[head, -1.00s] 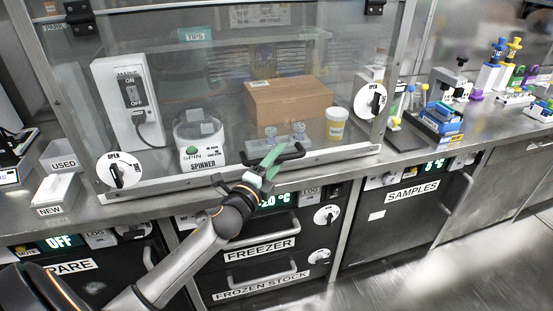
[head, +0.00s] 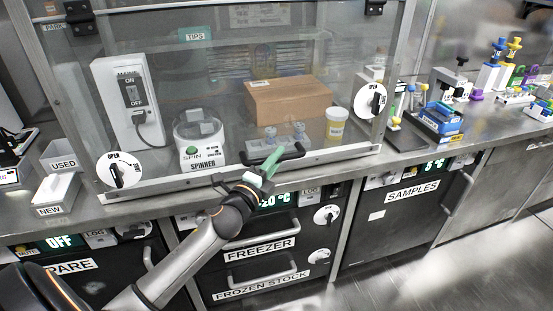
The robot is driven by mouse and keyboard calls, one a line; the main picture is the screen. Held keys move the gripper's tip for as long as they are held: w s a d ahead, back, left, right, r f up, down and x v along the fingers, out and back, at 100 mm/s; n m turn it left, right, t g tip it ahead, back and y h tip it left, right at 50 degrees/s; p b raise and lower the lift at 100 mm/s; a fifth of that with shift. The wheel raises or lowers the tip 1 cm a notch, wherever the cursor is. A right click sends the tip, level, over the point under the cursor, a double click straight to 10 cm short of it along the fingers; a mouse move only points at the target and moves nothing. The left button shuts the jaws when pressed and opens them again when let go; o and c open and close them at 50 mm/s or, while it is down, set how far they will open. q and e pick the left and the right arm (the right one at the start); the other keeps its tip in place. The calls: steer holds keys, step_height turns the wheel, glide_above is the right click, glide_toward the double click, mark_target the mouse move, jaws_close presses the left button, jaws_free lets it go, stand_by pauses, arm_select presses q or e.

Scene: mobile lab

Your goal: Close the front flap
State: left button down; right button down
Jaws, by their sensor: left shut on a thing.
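The front flap (head: 225,75) is a clear panel in a metal frame, hinged at the top. It hangs down over the front of the cabinet, its lower rail (head: 335,159) close to the counter edge; any small gap there cannot be made out. A dark bar handle (head: 291,153) is on the lower rail. My left gripper (head: 270,160), with green fingers, is shut on this handle near its middle. Round white latch dials with black knobs, marked OPEN, sit at the left (head: 118,171) and right (head: 374,100) of the flap. My right gripper is out of view.
Behind the flap are a power switch box (head: 119,100), a spinner (head: 199,135), a cardboard box (head: 290,102) and a yellow-labelled jar (head: 336,125). Freezer drawers (head: 258,249) are below my arm. White USED and NEW trays (head: 58,185) stand left; racks and pipettes stand right.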

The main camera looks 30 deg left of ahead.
mark_target(277, 147)
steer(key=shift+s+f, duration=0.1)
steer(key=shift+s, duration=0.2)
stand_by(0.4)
